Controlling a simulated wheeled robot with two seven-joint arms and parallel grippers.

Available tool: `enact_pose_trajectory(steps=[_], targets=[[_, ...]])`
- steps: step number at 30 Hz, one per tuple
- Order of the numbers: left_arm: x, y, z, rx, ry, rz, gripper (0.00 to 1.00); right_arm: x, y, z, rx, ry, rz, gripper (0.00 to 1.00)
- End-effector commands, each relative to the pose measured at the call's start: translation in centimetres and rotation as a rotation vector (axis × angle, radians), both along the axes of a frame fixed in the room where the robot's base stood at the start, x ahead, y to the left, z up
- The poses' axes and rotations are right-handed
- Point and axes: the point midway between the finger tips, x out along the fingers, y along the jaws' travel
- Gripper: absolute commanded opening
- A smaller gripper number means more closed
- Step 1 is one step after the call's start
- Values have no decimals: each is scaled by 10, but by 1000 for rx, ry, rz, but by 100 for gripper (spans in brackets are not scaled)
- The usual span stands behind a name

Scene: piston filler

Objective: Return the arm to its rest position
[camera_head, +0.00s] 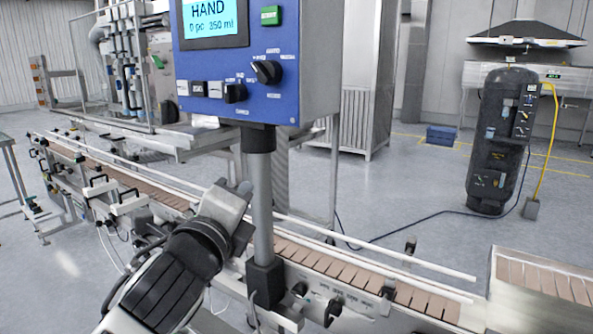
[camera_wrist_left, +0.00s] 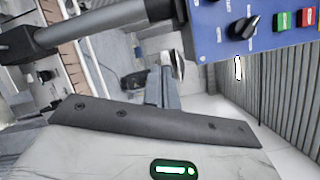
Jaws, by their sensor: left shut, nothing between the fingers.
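My left arm comes in from the lower left in the head view. Its left gripper (camera_head: 243,200) is shut and empty, just left of the grey post that carries the control panel (camera_head: 250,105). The gripper is below the panel and above the conveyor (camera_head: 330,268); I cannot tell whether it touches the post. In the left wrist view the fingers (camera_wrist_left: 168,88) show as a narrow grey shape beyond the wrist housing, and the blue panel (camera_wrist_left: 262,28) is at the upper right with its knob and green and red buttons. My right gripper is not in view.
The post (camera_head: 262,190) stands close to my left gripper. White guide rails (camera_head: 385,255) run along the conveyor. A black tank (camera_head: 500,140) with a yellow hose stands at the back right, and a blue box (camera_head: 440,135) lies on the floor. The floor between is mostly clear.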

Motion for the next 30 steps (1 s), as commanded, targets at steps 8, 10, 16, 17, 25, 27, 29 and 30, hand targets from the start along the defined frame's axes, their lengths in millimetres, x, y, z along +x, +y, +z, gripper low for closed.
enact_pose_trajectory(steps=[8, 10, 16, 17, 25, 27, 29, 30], targets=[[-42, 16, -216, -811, 537, 47, 0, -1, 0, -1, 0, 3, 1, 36], [-66, 23, -263, -1008, 643, 110, 0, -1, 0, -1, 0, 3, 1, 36], [-154, 48, -371, -1504, 843, 357, 0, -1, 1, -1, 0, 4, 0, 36], [-167, 52, -381, -1560, 858, 394, 0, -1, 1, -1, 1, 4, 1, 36], [-230, 69, -426, -1824, 898, 582, 0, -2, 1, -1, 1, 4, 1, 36], [-232, 70, -427, -1835, 897, 590, 0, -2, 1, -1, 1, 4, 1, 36], [-232, 70, -427, -1836, 898, 590, 0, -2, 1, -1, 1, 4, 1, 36], [-232, 70, -427, -1835, 898, 589, 0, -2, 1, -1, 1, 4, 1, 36]])
